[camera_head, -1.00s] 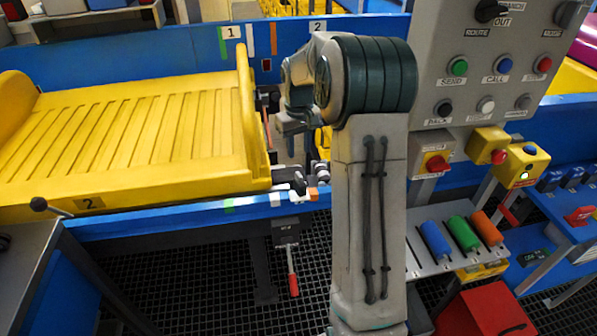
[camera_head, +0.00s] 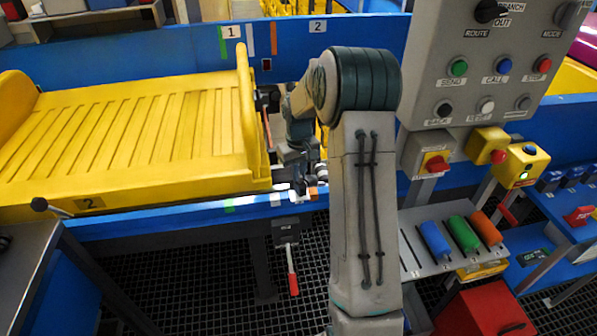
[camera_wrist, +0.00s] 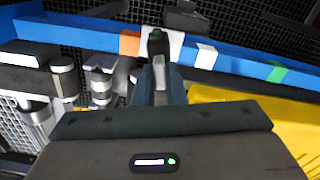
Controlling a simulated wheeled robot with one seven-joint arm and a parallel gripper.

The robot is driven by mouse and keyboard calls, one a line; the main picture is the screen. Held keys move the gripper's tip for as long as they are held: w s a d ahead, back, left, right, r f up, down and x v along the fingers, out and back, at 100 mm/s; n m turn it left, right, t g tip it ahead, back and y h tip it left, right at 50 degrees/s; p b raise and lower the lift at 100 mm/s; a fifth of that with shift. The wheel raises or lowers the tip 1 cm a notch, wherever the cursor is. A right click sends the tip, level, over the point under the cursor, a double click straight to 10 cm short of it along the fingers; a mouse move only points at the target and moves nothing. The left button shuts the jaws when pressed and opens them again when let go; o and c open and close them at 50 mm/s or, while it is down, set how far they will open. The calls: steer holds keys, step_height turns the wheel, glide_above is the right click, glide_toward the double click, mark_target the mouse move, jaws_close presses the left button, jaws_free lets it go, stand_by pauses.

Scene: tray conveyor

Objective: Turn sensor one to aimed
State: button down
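My gripper (camera_wrist: 157,45) points at the blue rail in the wrist view, its dark fingers in front of the orange and white marks. I cannot tell whether the fingers are apart. Small silver cylindrical fittings (camera_wrist: 101,82) on dark mounts stand to the left of the fingers; they look like sensor parts, but I cannot read which is sensor one or how it is aimed. In the head view my wrist (camera_head: 297,150) hangs low over the rail beside the tray's right end and hides much of the fittings (camera_head: 321,171). I cannot tell if they touch.
A yellow ribbed tray (camera_head: 130,140) lies on the blue conveyor to the left. A red-handled lever (camera_head: 292,284) hangs below the rail. A grey button panel (camera_head: 485,60), yellow button boxes and colored rollers (camera_head: 462,233) are on the right.

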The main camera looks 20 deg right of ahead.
steer(key=shift+m+b, duration=0.4)
steer(key=shift+m, duration=1.2)
steer(key=c, duration=1.5)
jaws_free()
step_height(320, 180, up, 14)
steer(key=shift+f, duration=0.1)
